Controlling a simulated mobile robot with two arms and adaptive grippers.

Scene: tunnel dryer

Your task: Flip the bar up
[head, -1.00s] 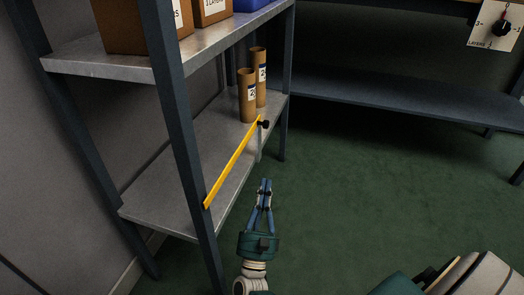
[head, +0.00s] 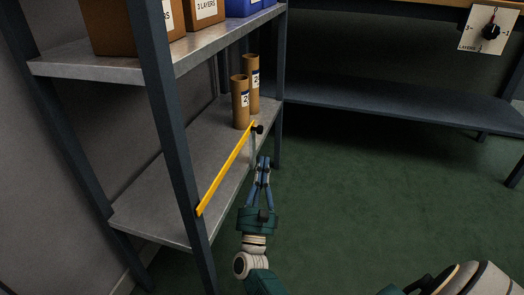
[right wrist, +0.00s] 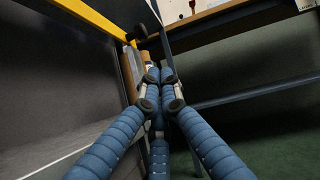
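The yellow bar (head: 226,168) lies across the open front of the lower shelf, from the near post to a black knob (head: 258,129) at its far end. In the right wrist view the bar (right wrist: 92,15) crosses the top left, with the knob (right wrist: 137,32) beside the fingertips. My right gripper (head: 263,160) is outside the shelf, just below and in front of the knob end. Its fingers look closed together with nothing between them, and it appears apart from the bar. My left gripper is out of view.
Two cardboard tubes (head: 240,103) stand on the lower shelf (head: 150,205) behind the bar's far end. Boxes (head: 205,13) stand on the upper shelf. A dark low shelf (head: 390,100) and a dial panel (head: 487,30) are at the back right. The green floor is clear.

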